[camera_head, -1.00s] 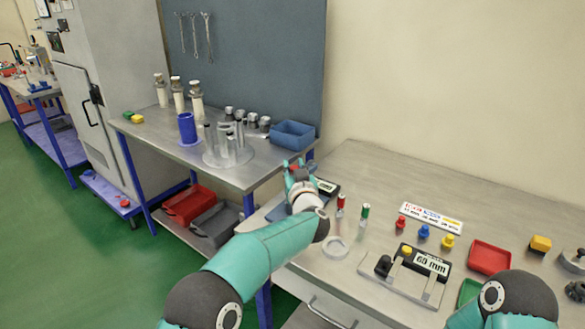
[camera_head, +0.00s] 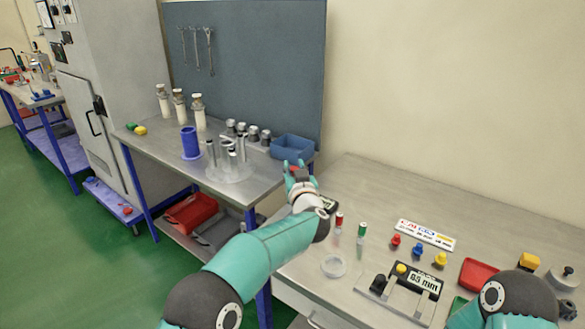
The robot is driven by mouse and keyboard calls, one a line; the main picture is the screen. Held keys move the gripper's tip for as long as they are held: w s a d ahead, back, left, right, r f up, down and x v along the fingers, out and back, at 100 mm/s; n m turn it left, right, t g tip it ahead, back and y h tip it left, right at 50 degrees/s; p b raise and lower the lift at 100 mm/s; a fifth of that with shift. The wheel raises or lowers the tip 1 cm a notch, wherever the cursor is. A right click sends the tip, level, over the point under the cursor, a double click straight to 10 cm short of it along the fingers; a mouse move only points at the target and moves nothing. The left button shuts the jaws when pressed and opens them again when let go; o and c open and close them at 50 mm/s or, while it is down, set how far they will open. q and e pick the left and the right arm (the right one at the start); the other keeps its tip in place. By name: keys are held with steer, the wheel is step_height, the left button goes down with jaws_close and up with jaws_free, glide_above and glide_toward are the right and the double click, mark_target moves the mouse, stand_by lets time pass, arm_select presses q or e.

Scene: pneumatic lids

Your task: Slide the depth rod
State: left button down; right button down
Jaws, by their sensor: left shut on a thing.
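My left gripper (camera_head: 293,168) is at the gap between the two benches, just below the blue bin in the picture. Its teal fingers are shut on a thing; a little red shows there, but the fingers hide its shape. A dark device (camera_head: 327,204) with a light display lies behind my left wrist, mostly covered. A grey fixture with a black display block (camera_head: 411,280) stands on the right bench, its readout seeming to be 65 or 85 mm. A yellow knob (camera_head: 401,268) is on it. I cannot tell which part is the depth rod. My right gripper is out of view.
The right bench (camera_head: 375,192) has free room at the back. It carries a white ring (camera_head: 333,266), red (camera_head: 339,221) and green (camera_head: 362,230) capped pins, a labelled strip (camera_head: 425,235) and a red tray (camera_head: 478,274). The blue bin (camera_head: 291,147) stands on the left bench.

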arm_select(q)
steer(key=shift+r, duration=0.35)
steer(key=c, duration=1.3)
jaws_free()
steer(key=o, duration=0.3)
steer(key=shift+o, duration=0.2)
steer(key=shift+f, duration=0.1)
steer(key=shift+s, duration=0.1)
steer(key=s+d, duration=0.2)
steer(key=s, duration=0.9)
steer(key=shift+s, duration=0.35)
